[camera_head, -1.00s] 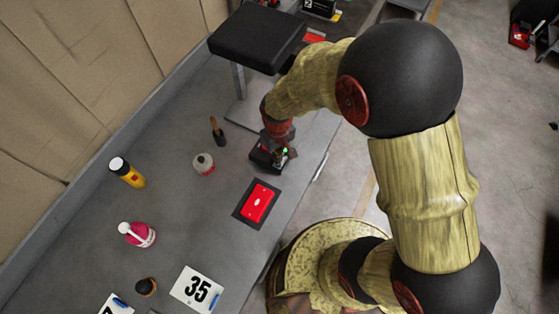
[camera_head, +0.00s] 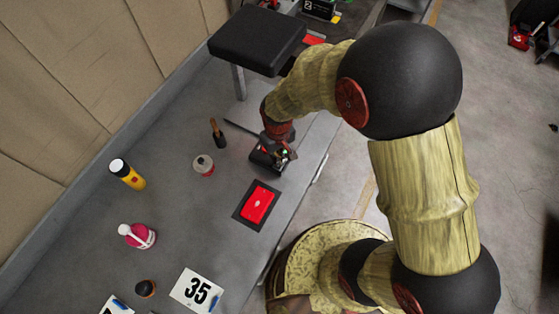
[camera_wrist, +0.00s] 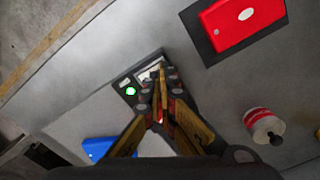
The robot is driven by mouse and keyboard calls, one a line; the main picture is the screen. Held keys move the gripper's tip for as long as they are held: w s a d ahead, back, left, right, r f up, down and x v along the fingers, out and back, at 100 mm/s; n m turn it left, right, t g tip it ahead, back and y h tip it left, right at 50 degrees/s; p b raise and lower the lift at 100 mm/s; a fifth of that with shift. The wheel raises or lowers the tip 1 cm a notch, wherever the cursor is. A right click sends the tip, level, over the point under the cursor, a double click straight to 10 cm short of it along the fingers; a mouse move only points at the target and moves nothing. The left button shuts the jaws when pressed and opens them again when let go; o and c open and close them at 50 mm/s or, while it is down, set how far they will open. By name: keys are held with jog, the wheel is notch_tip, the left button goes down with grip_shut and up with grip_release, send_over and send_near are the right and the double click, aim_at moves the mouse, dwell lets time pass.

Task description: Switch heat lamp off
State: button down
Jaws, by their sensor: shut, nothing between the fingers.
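The heat lamp (camera_head: 258,42) is a black padded-looking panel on a grey post (camera_head: 239,82) at the far end of the bench. A small dark control box (camera_head: 262,160) sits on the bench near it; the wrist view shows the box (camera_wrist: 124,82) with a lit green light and a pale switch area. My gripper (camera_wrist: 160,76) is shut and empty, its fingertips over that switch area. I cannot tell whether they touch it. In the head view my gripper (camera_head: 280,152) hides part of the box. The switch's position is hidden by the fingers.
A red case on a black mat (camera_head: 258,202) lies beside the box. A blue object (camera_wrist: 100,148) shows in the wrist view.

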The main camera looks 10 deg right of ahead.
jog(key=shift+f+b, duration=0.75)
jog(key=shift+f, duration=0.35)
dwell(0.9)
jog(key=shift+r, duration=0.15)
jog(key=shift+r+p, duration=2.6)
jog(key=shift+r, duration=0.8)
jog(key=s+d+r+m+t+b, duration=0.2)
jog(key=s+d+r+b, duration=0.4)
jog(key=r, duration=0.3)
jog(key=s+d+r+m+t+b, duration=0.2)
jog(key=s+d+r+b, duration=0.4)
jog(key=r, duration=0.3)
jog(key=shift+r+t+b, duration=0.35)
jog(key=shift+r+t, duration=0.05)
jog(key=shift+t, duration=0.4)
